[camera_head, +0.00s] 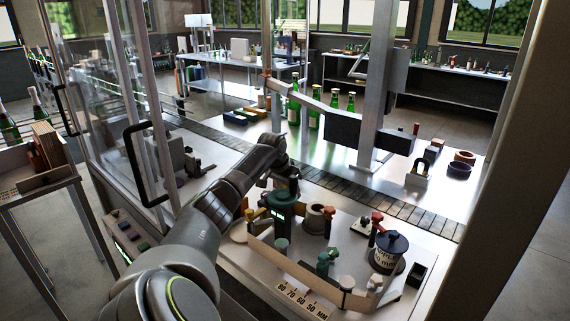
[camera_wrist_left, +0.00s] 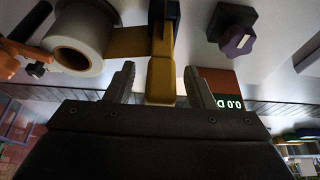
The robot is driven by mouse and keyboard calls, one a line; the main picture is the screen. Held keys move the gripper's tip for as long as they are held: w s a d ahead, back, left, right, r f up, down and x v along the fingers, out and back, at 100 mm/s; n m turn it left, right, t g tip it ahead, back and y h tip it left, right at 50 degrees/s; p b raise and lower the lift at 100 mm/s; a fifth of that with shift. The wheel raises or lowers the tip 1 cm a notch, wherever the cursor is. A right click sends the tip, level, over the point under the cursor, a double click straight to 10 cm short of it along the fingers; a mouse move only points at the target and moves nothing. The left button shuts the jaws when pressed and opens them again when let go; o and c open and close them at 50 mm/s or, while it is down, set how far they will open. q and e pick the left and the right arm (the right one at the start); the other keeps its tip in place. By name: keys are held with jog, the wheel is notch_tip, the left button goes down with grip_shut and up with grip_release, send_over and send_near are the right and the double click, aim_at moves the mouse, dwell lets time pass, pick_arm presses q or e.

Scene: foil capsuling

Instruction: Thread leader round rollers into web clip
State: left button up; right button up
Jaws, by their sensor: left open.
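My left gripper (camera_wrist_left: 160,88) is open in the left wrist view. Its two dark fingers stand on either side of a yellow tab (camera_wrist_left: 161,82) with a dark upper part, with gaps visible on both sides. A gold-brown strip (camera_wrist_left: 128,42) runs from a pale roll (camera_wrist_left: 80,40) towards this tab; whether they are joined is unclear. In the head view my left arm reaches over the back of the threading board (camera_head: 405,300), and its fingertips are hard to make out. Several small rollers, including a green one (camera_head: 326,262), stand on the board beside a pale strip (camera_head: 318,283). My right gripper is not in view.
A dark-topped labelled drum (camera_head: 388,254) stands at the board's right. A slatted conveyor (camera_head: 425,218) runs behind the board. Green bottles (camera_head: 313,110) stand beyond it.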

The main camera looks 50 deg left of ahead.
pick_arm(q)
jog(key=b+v, duration=0.4)
jog(key=v, duration=1.3)
jog(key=shift+r, duration=0.15)
